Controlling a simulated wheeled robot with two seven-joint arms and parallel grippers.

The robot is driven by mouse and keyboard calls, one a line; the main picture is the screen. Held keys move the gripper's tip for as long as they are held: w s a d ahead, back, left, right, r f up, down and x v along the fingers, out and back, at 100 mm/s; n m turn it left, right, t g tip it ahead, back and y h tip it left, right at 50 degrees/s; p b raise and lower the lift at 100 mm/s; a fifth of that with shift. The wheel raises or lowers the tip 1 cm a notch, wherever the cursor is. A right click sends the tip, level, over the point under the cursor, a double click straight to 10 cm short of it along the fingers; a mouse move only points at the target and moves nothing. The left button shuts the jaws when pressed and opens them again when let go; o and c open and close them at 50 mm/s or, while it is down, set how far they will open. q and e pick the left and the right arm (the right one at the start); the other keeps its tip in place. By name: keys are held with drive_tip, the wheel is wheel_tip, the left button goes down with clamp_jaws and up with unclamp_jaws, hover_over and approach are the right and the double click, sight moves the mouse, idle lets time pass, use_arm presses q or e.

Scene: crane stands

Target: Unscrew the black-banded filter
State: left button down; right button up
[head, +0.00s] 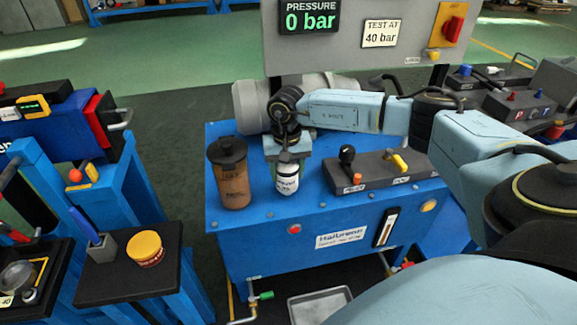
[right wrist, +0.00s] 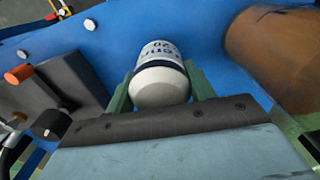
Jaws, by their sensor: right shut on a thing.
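The black-banded filter (head: 287,183) is a white canister with dark lettering and a dark band, on the blue power unit's top in the head view. In the right wrist view the filter (right wrist: 160,88) sits between the two green fingers, rounded end toward the camera. My right gripper (head: 288,168) comes down over it from above and is shut on it; its fingers also show in the right wrist view (right wrist: 160,80). The filter's lower end shows at the blue top; its exact seating is hard to tell. My left gripper is not in view.
A brown cylinder with a black cap (head: 233,175) stands close left of the filter. A dark lever block (head: 375,172) is to the right. A grey motor (head: 250,106) and a pressure panel reading 0 bar (head: 345,45) are behind. A black side table (head: 120,285) holds a yellow-lidded tub (head: 145,248).

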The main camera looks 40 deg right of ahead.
drive_tip(key=shift+w+r+n, duration=0.1)
drive_tip(key=shift+r+n, duration=0.05)
drive_tip(key=shift+n, duration=0.65)
drive_tip(key=o, duration=1.3)
drive_tip(key=shift+c, duration=1)
